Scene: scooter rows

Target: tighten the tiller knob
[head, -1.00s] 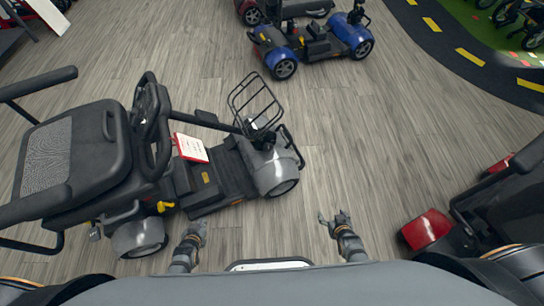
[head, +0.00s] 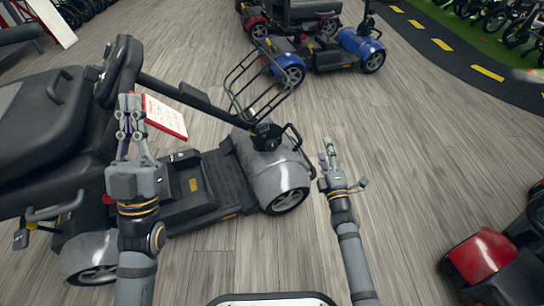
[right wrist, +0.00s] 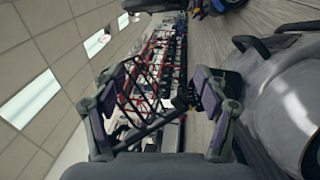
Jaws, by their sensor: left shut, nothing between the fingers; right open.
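The grey scooter (head: 268,174) stands at the left in the head view, its black tiller (head: 195,98) sloping from the handlebar (head: 117,72) down to the front. A dark joint (head: 266,132) sits at the tiller's lower end, beside the wire basket (head: 252,80); I cannot clearly pick out the knob there. My left gripper (head: 131,105) is shut and empty, in front of the handlebar in the picture. My right gripper (head: 326,150) is open and empty, right of the scooter's front. In the right wrist view, the basket (right wrist: 150,75) and dark tiller parts (right wrist: 185,98) show between its fingers.
A red-and-white card (head: 165,116) hangs near the tiller. A blue scooter (head: 357,48) stands at the back. A red scooter (head: 478,252) is at the lower right. The wooden floor (head: 410,130) between them is clear.

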